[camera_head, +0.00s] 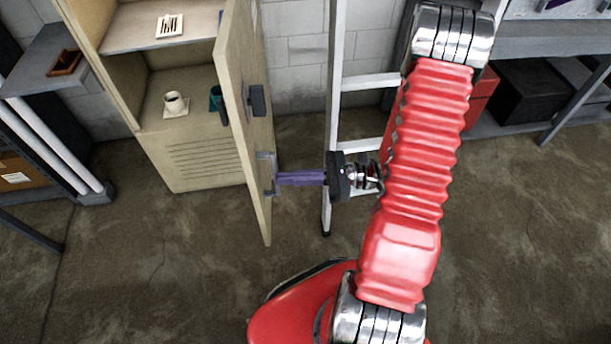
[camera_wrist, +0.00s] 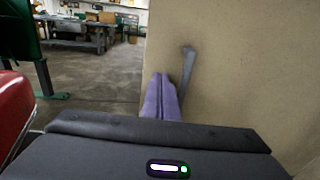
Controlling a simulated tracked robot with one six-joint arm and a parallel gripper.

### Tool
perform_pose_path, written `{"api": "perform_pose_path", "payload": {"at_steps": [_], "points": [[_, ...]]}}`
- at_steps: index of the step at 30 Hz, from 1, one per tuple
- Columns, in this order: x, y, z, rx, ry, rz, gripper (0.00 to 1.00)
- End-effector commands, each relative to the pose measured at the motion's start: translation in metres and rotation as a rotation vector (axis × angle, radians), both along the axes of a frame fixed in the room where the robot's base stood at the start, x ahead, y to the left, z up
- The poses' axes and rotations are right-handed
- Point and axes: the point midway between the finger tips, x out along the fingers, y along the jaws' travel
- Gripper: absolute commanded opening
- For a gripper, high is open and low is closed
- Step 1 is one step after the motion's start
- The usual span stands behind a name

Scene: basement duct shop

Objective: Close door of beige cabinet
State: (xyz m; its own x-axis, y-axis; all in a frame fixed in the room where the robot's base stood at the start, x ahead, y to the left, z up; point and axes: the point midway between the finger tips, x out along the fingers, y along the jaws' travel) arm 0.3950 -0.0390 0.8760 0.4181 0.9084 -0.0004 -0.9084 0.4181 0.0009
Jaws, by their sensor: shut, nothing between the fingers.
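The beige cabinet (camera_head: 160,135) stands at the left in the head view with its interior showing. Its door (camera_head: 238,70) is open and swung out toward me. The door's outer face (camera_wrist: 245,60) fills the right of the wrist view. A grey bar handle (camera_head: 267,175) sits low on the door, and it also shows in the wrist view (camera_wrist: 187,65). My gripper (camera_head: 279,179) is at the door's outer side, its purple fingers (camera_wrist: 160,92) shut together and empty. The fingertips are close beside the handle; whether they touch it or the door is unclear.
A white cup (camera_head: 174,103) and a teal cup (camera_head: 215,97) stand on the cabinet's lower shelf. A pale ladder (camera_head: 336,75) leans behind my gripper. Shelving stands at the left (camera_head: 45,45) and right (camera_head: 550,35). The concrete floor (camera_head: 180,270) before the cabinet is clear.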

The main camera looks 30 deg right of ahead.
Motion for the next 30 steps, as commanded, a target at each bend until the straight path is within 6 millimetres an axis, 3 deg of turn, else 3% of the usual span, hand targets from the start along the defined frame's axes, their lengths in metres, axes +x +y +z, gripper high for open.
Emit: {"api": "perform_pose_path", "payload": {"at_steps": [6,12,23,30], "points": [[0.011,0.025,0.0,0.0,-0.001,0.003,0.0],[0.016,0.036,0.0,0.0,-0.001,0.002,0.0],[0.018,0.033,0.0,-0.001,-0.002,-0.001,0.0],[0.019,0.042,0.0,0.0,0.0,0.0,0.0]]}}
